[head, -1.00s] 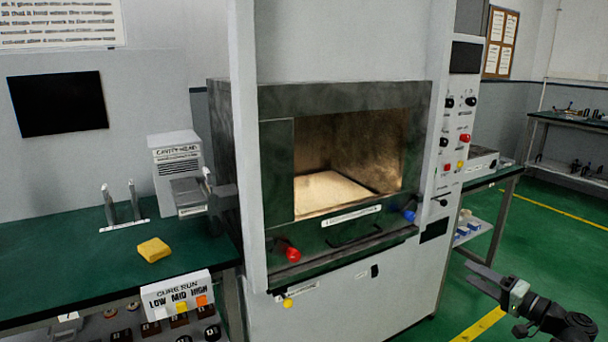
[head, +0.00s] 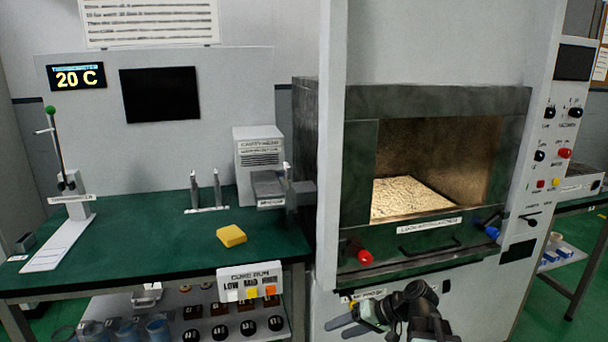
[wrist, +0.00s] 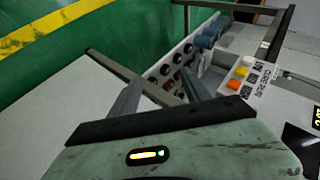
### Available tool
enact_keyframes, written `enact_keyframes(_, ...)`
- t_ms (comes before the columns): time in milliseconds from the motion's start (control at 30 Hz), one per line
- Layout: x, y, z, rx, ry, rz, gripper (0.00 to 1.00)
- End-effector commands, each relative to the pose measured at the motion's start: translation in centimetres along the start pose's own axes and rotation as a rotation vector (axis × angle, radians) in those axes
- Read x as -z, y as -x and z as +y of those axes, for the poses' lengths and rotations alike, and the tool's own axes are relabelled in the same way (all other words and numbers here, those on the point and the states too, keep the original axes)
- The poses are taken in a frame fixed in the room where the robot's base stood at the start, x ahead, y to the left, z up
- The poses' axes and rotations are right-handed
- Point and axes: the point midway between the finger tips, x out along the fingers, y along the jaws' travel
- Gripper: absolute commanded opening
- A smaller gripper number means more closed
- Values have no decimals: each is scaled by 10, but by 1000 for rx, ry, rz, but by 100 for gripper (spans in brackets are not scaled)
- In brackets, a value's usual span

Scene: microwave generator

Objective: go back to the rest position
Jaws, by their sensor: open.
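My gripper (head: 346,325) is low in front of the microwave cabinet in the head view, below its open chamber. Its two fingers point left and stand apart with nothing between them. In the wrist view my gripper (wrist: 158,92) also shows spread, empty fingers, with the bench's lower shelf beyond them. The fingers appear clear of the bench and cabinet.
The microwave cabinet (head: 455,245) stands right of the green-topped bench (head: 150,255). Dark and blue items fill the shelf below. Green floor shows at the right.

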Motion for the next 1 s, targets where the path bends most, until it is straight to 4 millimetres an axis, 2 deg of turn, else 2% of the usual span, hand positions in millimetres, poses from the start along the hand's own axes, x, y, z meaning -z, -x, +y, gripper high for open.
enact_keyframes(33,-16,-21,-7,-55,21,-68,56)
enact_keyframes(100,-37,-41,-6,-160,40,-157,56)
enact_keyframes(200,-59,-52,6,-321,51,-246,56)
enact_keyframes(267,-69,-48,20,-420,44,-281,56)
enact_keyframes(400,-83,-16,64,-661,-19,-315,56)
enact_keyframes(500,-88,6,85,-815,-122,-304,56)
enact_keyframes(533,-81,17,70,-808,-119,-303,56)
enact_keyframes(867,-48,85,-3,-802,-114,-304,56)
enact_keyframes(1000,-29,125,-45,-802,-113,-304,56)
